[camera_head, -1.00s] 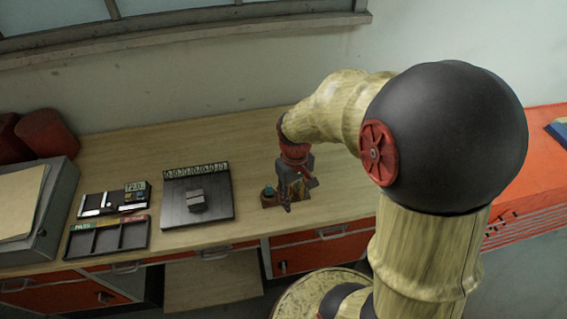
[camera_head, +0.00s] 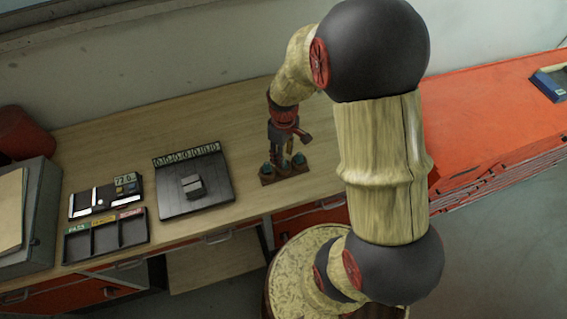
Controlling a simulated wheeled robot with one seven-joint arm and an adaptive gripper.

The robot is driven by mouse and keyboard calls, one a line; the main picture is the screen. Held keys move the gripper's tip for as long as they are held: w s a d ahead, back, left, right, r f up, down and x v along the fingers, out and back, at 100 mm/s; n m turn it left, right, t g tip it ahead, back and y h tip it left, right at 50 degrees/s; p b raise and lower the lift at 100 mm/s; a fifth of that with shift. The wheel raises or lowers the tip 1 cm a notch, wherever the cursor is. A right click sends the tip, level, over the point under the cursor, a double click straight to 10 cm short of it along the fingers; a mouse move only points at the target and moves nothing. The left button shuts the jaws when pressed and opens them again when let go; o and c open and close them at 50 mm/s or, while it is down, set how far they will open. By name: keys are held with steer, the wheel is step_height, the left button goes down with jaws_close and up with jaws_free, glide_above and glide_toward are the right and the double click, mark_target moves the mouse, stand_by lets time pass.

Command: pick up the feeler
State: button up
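I cannot tell for certain which thing is the feeler. A small dark brown stand (camera_head: 267,180) with teal-topped pieces sits on the wooden bench. My gripper (camera_head: 290,154) points down just over or behind this stand. A thin, yellowish upright piece shows around its fingertips, too small to make out. I cannot tell whether the fingers are open, shut or touching anything. A black tray (camera_head: 78,208) at the left holds light, flat metal pieces and a small device with a display (camera_head: 126,183).
A black plate (camera_head: 215,190) with a labelled strip bears a grey block (camera_head: 193,186). In front of the tray is an empty compartment tray (camera_head: 106,239) with coloured labels. A grey box (camera_head: 42,215) stands far left. The bench behind the plate is clear. An orange surface (camera_head: 490,110) lies right.

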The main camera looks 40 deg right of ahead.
steer(key=shift+a+f, duration=0.1)
steer(key=shift+f, duration=1.65)
steer(key=shift+c, duration=1)
steer(key=c, duration=0.8)
